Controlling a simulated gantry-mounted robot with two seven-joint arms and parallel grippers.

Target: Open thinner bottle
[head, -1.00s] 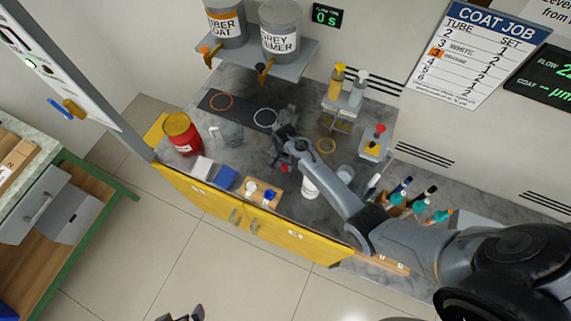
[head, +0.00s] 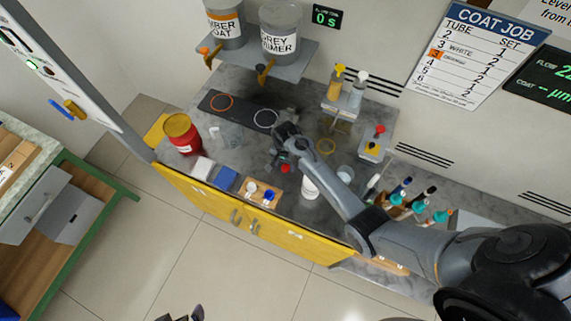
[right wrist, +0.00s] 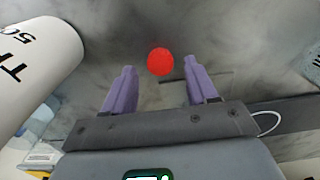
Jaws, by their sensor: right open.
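A white cylinder with black lettering (right wrist: 40,62), which may be the thinner bottle, fills the left of the right wrist view. It also shows as a white container (head: 309,188) just right of my right gripper in the head view. A small round red piece, cap-like (right wrist: 160,62), lies beyond and between the fingertips, apart from the white cylinder; it also shows in the head view (head: 285,168). My right gripper (right wrist: 158,78) is open, with nothing between its purple fingers. Only part of my left gripper (head: 190,313) shows at the bottom edge of the head view.
A small wooden tray (head: 261,194) sits in front.

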